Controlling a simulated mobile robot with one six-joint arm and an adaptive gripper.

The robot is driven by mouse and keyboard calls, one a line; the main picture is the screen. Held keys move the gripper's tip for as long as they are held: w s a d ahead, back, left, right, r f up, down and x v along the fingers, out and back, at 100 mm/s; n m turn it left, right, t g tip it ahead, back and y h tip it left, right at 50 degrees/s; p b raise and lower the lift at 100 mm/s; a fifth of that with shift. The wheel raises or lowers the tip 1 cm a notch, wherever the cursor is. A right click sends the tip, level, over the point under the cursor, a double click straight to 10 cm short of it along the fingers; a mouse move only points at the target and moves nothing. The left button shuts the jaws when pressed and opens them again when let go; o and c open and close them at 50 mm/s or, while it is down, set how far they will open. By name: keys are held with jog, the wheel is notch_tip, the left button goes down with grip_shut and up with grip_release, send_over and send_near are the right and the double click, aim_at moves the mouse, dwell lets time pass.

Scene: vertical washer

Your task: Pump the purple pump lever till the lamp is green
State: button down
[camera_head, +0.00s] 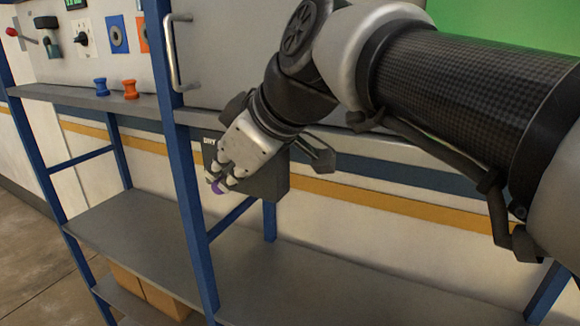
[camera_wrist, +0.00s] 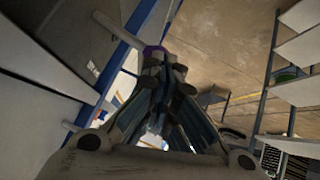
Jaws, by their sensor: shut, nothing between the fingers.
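My gripper (camera_head: 222,184) is shut in the middle of the head view, in front of a dark grey box (camera_head: 268,183) under the shelf edge. A small purple part (camera_head: 217,188), likely the end of the pump lever, shows right at the fingertips. In the wrist view the closed fingers (camera_wrist: 165,72) point up the picture, and a purple patch (camera_wrist: 150,50) shows just beyond them. I cannot tell whether the fingers touch it. Most of the lever is hidden by my gripper. I cannot make out the lamp in either view.
A blue-framed rack (camera_head: 190,200) holds grey shelves, with a lower shelf (camera_head: 140,225) and cardboard boxes (camera_head: 150,292) beneath. Blue (camera_head: 101,87) and orange (camera_head: 130,89) spools stand on the upper ledge. A metal handle (camera_head: 172,55) and a red-knobbed lever (camera_head: 12,32) are at upper left.

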jog(key=f+t+b, duration=0.1)
jog(key=b, duration=0.2)
jog(key=f+n+t+b, duration=0.1)
jog(key=f+b, duration=0.1)
jog(key=b, duration=0.1)
jog(key=s+f+n+t+h+b, duration=0.1)
jog(key=f+t+b, duration=0.1)
jog(key=shift+a+f+b, duration=0.2)
jog(key=shift+f+b, duration=0.05)
jog(key=shift+b, duration=0.15)
jog(key=shift+r+p, duration=0.7)
jog(key=shift+r, duration=0.2)
